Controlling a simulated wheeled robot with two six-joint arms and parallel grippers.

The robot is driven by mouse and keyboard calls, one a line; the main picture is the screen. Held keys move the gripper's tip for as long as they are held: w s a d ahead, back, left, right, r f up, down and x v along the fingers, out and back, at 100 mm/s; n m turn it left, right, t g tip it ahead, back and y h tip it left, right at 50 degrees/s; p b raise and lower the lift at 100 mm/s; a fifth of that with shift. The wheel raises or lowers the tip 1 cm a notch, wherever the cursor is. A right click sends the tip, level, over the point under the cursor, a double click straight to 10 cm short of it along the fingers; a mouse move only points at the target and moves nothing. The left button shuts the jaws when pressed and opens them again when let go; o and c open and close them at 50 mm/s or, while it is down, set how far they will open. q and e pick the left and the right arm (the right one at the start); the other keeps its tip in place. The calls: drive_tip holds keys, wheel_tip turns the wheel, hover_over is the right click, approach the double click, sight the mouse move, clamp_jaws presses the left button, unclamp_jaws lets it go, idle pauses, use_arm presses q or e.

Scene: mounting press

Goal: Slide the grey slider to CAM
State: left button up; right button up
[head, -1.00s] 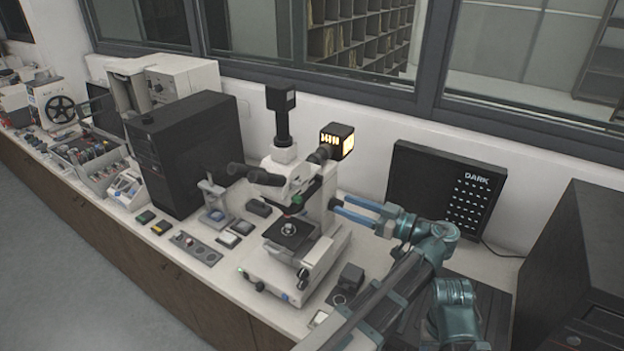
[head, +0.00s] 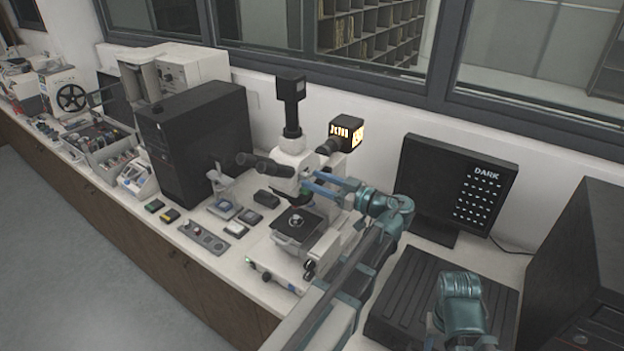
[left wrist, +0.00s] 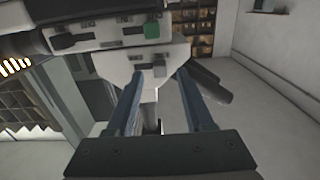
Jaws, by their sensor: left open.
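The microscope (head: 292,160) stands on the bench in the middle of the head view. My left gripper (head: 308,183) is open beside its head, on the right. In the left wrist view its two blue fingers (left wrist: 159,78) are spread on either side of a light panel (left wrist: 146,55) on the microscope, with nothing held. Small grey slider-like parts (left wrist: 159,69) show on that panel between the fingertips; contact cannot be told. A green knob (left wrist: 151,29) sits higher up. Which part is the grey slider, and any CAM label, are too small to tell.
A black monitor (head: 455,190) reading DARK stands right of the microscope. A lit lamp box (head: 346,132) is behind its head. A black computer tower (head: 203,145) and small boxes (head: 223,209) stand to the left.

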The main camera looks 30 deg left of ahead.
use_arm(q)
drive_tip(key=shift+a, duration=0.85)
clamp_jaws()
idle(0.9)
